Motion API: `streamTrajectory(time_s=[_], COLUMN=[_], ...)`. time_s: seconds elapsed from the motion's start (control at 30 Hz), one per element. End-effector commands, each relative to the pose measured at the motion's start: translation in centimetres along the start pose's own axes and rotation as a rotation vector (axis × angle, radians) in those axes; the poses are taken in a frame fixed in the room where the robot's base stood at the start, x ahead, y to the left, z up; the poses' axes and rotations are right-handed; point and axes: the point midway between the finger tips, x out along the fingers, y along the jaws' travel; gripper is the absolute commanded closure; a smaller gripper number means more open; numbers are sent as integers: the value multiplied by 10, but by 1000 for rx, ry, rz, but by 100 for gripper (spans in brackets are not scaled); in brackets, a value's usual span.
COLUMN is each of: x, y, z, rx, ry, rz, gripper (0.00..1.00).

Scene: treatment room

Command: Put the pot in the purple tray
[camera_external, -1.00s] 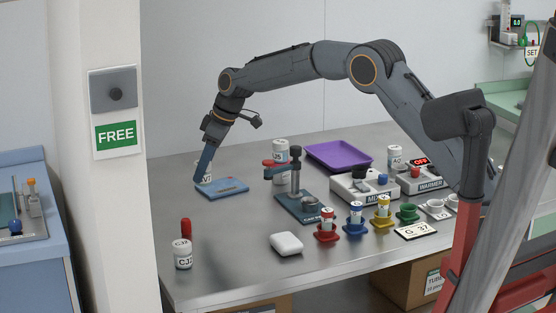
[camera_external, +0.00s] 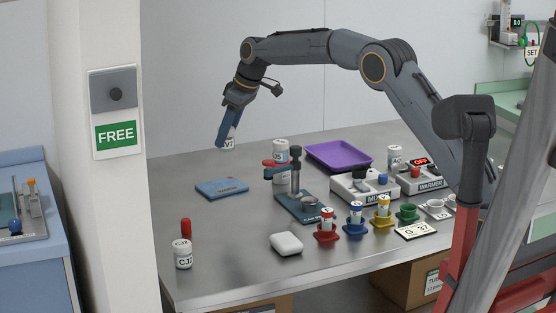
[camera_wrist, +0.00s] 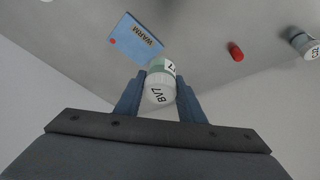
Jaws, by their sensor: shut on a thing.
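My gripper (camera_external: 226,134) is shut on a white pot (camera_external: 229,143) and holds it in the air above the back left of the table. In the wrist view the pot (camera_wrist: 161,88) sits between the two fingers, with "BV7" on its lid and a label on its side. The fingers partly hide it in the external view. The purple tray (camera_external: 338,155) lies flat at the back of the table, to the right of my gripper, and looks empty.
A blue "WARM" pad (camera_external: 222,188) lies below my gripper. Mixer (camera_external: 364,188), warmer (camera_external: 421,181) and coloured cups stand right. Another pot (camera_external: 182,254) is front left.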

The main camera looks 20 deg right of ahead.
Motion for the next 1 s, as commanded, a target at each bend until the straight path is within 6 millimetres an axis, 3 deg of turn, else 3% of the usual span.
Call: streamTrajectory(time_s=[0.03,0.37,0.6,0.8,1.0], x=[-2,-28,-54,-76,-90], y=[24,168,265,324,357], z=[8,73,138,188,221], rx=[39,333,548,698,788], ry=[1,-3,-1,3,7], rz=[17,135,225,288,325], gripper=[87,87,87,87,87])
